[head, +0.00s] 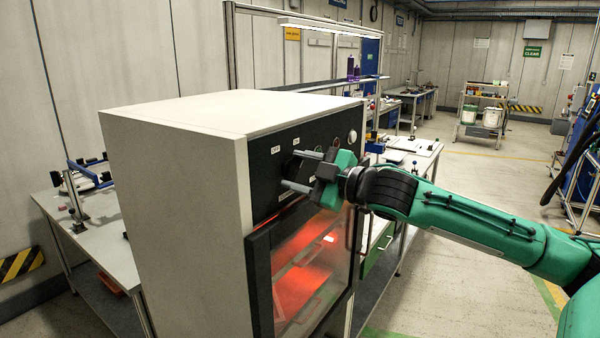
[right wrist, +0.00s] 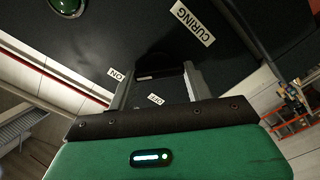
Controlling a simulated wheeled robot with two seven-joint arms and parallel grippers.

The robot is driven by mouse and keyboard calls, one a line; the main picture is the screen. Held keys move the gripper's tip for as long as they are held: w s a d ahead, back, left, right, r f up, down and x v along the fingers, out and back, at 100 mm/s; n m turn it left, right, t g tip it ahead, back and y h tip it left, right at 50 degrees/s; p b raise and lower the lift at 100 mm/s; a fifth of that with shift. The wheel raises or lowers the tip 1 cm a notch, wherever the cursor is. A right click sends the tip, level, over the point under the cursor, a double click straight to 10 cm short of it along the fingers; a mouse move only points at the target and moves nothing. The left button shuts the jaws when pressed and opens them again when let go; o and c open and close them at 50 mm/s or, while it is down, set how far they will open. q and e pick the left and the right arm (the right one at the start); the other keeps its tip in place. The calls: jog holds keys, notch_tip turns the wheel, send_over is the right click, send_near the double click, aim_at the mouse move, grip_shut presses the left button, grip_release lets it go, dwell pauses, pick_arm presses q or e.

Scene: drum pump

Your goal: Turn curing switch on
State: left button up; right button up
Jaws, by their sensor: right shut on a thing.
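The curing cabinet (head: 180,190) is a pale box with a black front panel (head: 268,178) and a glass door. My right gripper (head: 292,170) reaches the panel from the right. In the right wrist view its two grey fingers (right wrist: 159,76) are shut on a dark switch (right wrist: 160,70), which barely stands out from the panel. A CURING label (right wrist: 193,23), an ON label (right wrist: 117,75) and an OFF label (right wrist: 156,98) are around it. A green lamp (right wrist: 67,5) is at the top left. The switch's exact angle is hard to tell. My left gripper is out of view.
Orange-red light shows behind the glass door (head: 310,265) below the gripper. A workbench (head: 95,230) is at the left, and another bench (head: 415,148) stands behind the cabinet. Open floor lies at the right. A cart with buckets (head: 483,115) is far back.

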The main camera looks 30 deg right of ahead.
jog(key=shift+m, duration=0.6)
jog(key=o, duration=1)
jog(key=shift+s+d+f+b, duration=0.25)
jog(key=shift+s+d+b, duration=0.25)
jog(key=shift+s+b, duration=0.4)
jog(key=shift+b+v, duration=4.3)
jog(key=shift+v, duration=1.55)
